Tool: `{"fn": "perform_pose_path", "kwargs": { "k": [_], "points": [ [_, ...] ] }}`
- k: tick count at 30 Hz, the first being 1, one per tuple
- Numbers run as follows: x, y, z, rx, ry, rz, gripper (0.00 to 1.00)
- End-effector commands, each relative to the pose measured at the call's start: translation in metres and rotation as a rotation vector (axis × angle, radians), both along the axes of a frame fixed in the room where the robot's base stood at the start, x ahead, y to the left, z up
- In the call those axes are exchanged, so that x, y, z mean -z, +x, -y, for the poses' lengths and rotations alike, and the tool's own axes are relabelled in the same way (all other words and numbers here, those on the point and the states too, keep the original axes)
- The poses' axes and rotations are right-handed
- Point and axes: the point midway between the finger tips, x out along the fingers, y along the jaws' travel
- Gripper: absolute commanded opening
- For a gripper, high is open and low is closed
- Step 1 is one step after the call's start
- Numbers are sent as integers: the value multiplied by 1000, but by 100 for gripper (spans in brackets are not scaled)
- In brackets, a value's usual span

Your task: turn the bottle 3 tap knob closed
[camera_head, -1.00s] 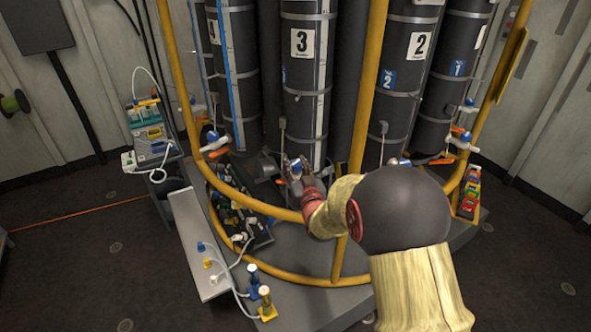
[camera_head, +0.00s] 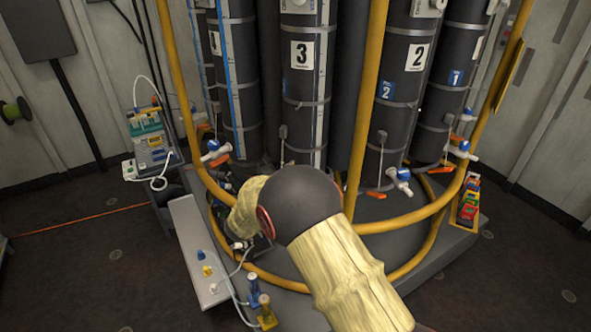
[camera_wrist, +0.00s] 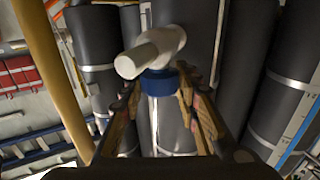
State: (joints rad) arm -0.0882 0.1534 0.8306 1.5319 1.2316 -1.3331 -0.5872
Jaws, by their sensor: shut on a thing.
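Bottle 3 (camera_head: 303,85) is a tall dark cylinder with a white "3" label, upright in the rack in the head view. Its lower end and tap are hidden there behind my arm, and so is my gripper. In the wrist view a white tap (camera_wrist: 152,52) with a blue knob (camera_wrist: 160,82) sits close in front of me. My gripper (camera_wrist: 160,93) has its two tan fingers on either side of the blue knob and is shut on it. The knob's exact turn angle is hard to tell.
Yellow rails (camera_head: 365,90) ring the bottles, close to my arm. Bottle 2 (camera_head: 408,90) stands to the right with its own tap (camera_head: 400,178). Another blue-knobbed tap (camera_head: 213,148) is at left. A grey bench (camera_head: 190,240) stands at front left.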

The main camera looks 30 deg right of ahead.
Motion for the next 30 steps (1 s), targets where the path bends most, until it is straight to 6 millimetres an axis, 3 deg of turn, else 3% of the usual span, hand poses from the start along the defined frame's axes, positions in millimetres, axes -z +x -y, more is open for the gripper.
{"fn": "perform_pose_path", "kwargs": {
  "k": [13, 30],
  "points": [
    [-2, 1, 0, 242, -1, 3, 6],
    [-2, 1, 1, 284, -1, 5, 6]
  ]
}}
